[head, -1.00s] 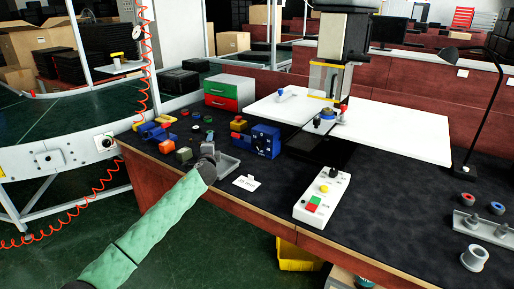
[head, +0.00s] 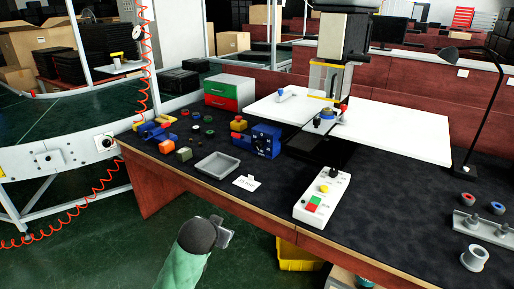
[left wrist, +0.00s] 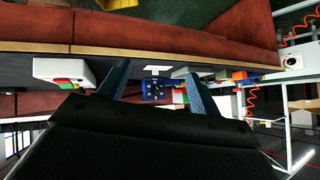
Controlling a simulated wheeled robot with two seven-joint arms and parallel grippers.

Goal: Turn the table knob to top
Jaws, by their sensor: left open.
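A white control box (head: 320,197) lies on the dark table near its front edge. It carries a small black knob (head: 333,174) at its far end, plus a yellow button and green and red buttons. The knob's pointing direction is too small to read. A blue box (head: 264,141) with a dark dial on its face stands farther back. My left gripper (head: 226,233) is in front of the table edge, left of the control box and apart from it. In the left wrist view my left gripper (left wrist: 157,69) is open and empty. The control box (left wrist: 68,70) shows there too, upside down.
A grey tray (head: 217,165), a white card (head: 247,183) and several small coloured parts lie on the table's left side. A press (head: 342,45) with white plates stands behind the control box. A desk lamp (head: 490,95) is at right. A yellow bin (head: 297,256) sits below the table.

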